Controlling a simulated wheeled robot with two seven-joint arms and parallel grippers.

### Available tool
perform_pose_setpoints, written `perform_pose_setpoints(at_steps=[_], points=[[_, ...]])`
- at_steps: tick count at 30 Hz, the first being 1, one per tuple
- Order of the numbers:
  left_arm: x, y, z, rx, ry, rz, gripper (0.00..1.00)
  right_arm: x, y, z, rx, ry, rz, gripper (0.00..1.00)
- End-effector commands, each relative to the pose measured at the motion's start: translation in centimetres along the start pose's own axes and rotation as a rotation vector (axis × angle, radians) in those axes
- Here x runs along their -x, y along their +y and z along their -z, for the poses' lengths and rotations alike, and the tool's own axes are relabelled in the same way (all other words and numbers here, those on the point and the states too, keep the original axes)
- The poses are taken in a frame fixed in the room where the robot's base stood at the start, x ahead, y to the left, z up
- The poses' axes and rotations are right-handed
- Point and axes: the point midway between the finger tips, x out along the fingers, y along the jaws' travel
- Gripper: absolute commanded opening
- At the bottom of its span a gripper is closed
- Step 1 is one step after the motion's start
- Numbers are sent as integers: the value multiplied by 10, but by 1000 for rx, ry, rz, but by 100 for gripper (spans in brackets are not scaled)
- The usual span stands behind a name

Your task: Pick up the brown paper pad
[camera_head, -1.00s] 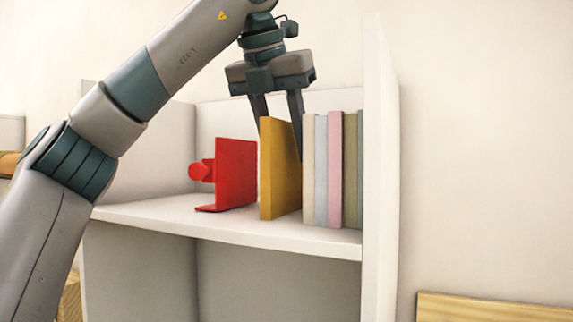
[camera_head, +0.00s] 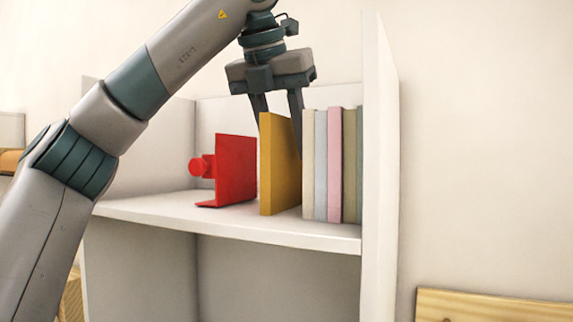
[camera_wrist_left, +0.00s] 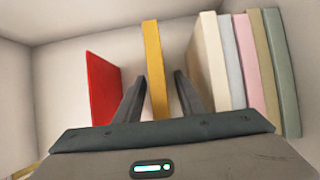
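A mustard-brown upright pad (camera_head: 281,165) stands on the shelf, clear of its neighbours; it also shows in the left wrist view (camera_wrist_left: 156,60). My left gripper (camera_head: 279,130) reaches down from above, with one finger on each side of this pad. In the left wrist view, the open fingers (camera_wrist_left: 154,88) straddle it. The right finger has a visible gap to the pad; the left finger looks close, and I cannot tell if it touches. The fingertips are partly hidden behind the pad in the head view. My right gripper is not in view.
A red bookend (camera_head: 236,168) stands left of the pad. A row of several upright books, cream (camera_head: 308,165) nearest, stands close to the right finger. The white shelf's (camera_head: 220,222) tall side panel (camera_head: 378,170) rises at right. The shelf is free left of the bookend.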

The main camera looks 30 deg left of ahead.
Motion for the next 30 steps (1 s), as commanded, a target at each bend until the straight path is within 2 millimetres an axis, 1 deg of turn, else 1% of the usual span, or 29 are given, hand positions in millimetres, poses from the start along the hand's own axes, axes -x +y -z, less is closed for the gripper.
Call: perform_pose_setpoints(at_steps=[14, 15, 17, 18, 19, 30], points=[[-2, 0, 1, 0, 0, 0, 36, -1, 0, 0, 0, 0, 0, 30], [-2, 0, 1, 0, 0, 0, 26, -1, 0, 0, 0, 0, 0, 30], [-2, 0, 1, 0, 0, 0, 12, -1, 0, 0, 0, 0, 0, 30], [-2, 0, 1, 0, 0, 0, 2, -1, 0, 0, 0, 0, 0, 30], [-2, 0, 1, 0, 0, 0, 0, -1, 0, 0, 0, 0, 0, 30], [0, 0, 0, 0, -1, 0, 0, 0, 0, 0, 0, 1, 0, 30]])
